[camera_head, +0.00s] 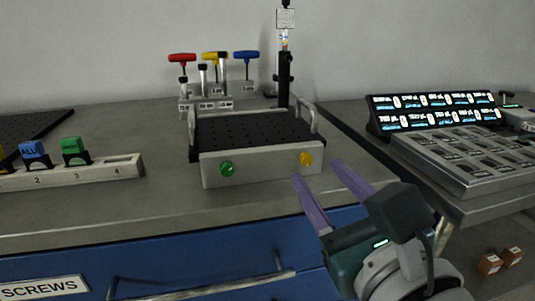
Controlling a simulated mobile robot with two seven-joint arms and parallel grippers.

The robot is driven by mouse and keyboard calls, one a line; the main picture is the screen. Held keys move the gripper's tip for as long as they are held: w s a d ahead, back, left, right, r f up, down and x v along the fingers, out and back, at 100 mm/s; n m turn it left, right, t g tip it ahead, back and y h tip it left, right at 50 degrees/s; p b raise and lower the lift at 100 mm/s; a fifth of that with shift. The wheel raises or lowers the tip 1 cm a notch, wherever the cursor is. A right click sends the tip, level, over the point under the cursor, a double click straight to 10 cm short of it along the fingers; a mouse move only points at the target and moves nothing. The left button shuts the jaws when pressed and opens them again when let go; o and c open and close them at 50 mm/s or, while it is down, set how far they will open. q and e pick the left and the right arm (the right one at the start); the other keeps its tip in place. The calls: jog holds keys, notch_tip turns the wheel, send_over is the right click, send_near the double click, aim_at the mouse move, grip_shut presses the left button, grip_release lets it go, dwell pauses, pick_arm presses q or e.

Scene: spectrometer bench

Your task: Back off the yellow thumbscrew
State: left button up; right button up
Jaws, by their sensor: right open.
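The yellow thumbscrew (306,159) sits on the right of the front face of a grey box with a black perforated top (255,131). A green thumbscrew (227,169) is on the left of the same face. My right gripper (324,171) has two purple fingers. It is open and empty, with its fingertips just in front of and below the yellow thumbscrew, on either side of it in the picture. I cannot tell whether they touch anything. My left gripper is not in view.
Red, yellow and blue T-handled tools (182,59) stand in a rack behind the box, beside a black post (285,80). A numbered rail (115,171) holds coloured clips at left. Lit displays (435,112) and a grey tray (470,160) stand at right. A drawer handle (200,287) juts out below.

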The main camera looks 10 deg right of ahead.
aim_at(307, 161)
jog(key=shift+w, duration=1.75)
grip_shut()
